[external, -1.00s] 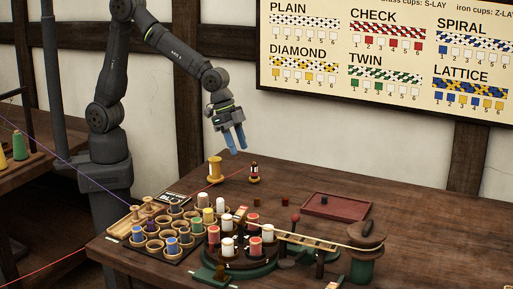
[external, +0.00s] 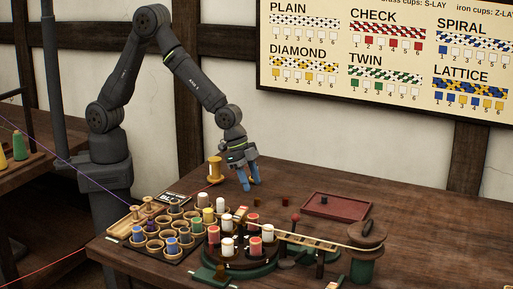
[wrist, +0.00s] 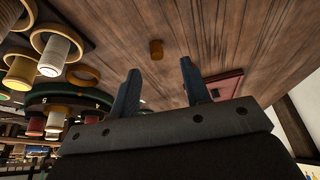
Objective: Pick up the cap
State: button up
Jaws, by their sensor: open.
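My gripper (external: 248,187) is open and low over the table, left of two small dark red-brown pieces, one nearer (external: 257,202) and one farther right (external: 285,201). I cannot tell for sure which thing is the cap. In the wrist view a small brown round piece (wrist: 156,49) sits on the bare wood, beyond the open fingertips (wrist: 159,67) and roughly between them, with nothing gripped. The small dark and red figure-like piece seen earlier is now hidden behind my gripper.
A yellow spool (external: 214,170) stands left of my gripper. A rack of cups and spools (external: 150,258) and a round green-based stand (external: 262,264) fill the front left. A red tray (external: 350,202) with a dark piece lies right. The table's back right is clear.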

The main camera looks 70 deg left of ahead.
aim_at(257, 203)
jog(key=shift+d+x, duration=0.2)
jog(key=shift+x, duration=2.4)
jog(key=shift+s, duration=0.1)
grip_shut()
